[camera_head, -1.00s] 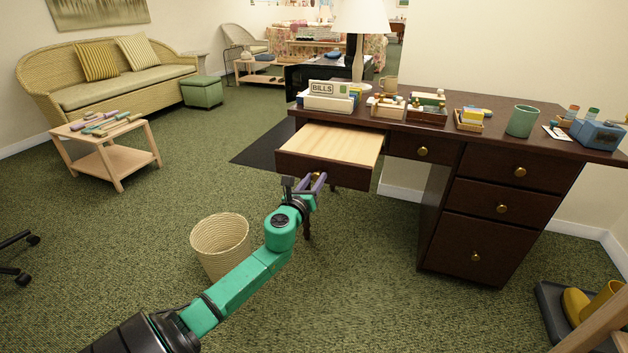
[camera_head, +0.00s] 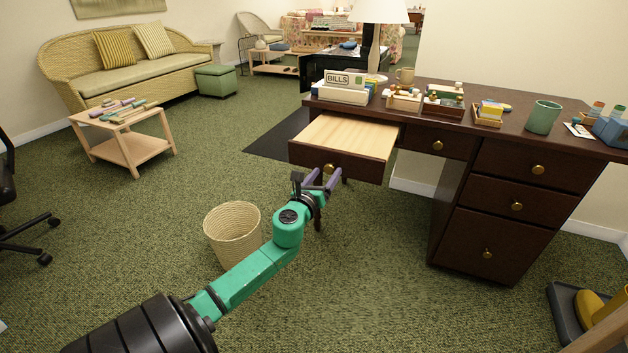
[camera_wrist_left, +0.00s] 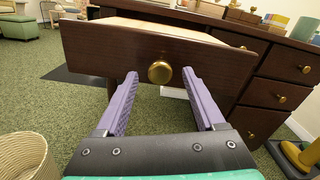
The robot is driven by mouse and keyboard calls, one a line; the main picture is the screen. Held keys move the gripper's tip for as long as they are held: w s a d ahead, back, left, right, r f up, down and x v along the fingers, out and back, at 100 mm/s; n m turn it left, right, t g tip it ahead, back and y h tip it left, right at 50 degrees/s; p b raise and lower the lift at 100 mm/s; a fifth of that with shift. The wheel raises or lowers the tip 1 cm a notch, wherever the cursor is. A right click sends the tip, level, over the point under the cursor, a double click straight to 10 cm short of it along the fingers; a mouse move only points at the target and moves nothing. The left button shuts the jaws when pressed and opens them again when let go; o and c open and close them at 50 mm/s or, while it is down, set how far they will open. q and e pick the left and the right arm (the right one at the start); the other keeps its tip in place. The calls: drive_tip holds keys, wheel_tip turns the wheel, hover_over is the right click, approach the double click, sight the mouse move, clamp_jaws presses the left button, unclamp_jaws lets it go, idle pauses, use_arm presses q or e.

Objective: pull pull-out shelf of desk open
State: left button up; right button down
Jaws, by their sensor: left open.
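The desk (camera_head: 462,113) is dark brown with brass knobs. Its pull-out shelf (camera_head: 347,137) stands out from the left part of the desk, showing a pale, bare wooden inside and a dark front panel. My left gripper (camera_head: 323,180) is open just in front of that panel, a little below the brass knob (camera_head: 329,168). In the left wrist view, the knob (camera_wrist_left: 160,72) shows between and just beyond the two purple fingertips (camera_wrist_left: 160,76), apart from both. Nothing is between the fingers. My right gripper is not in view.
A woven wastebasket (camera_head: 233,232) stands on the carpet beside my left arm. Bill holder (camera_head: 345,87), small trays and a green mug (camera_head: 542,117) stand on the desktop. A low wooden table (camera_head: 133,146) is at the left.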

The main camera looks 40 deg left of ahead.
use_arm(q)
drive_tip(key=v, duration=1.3)
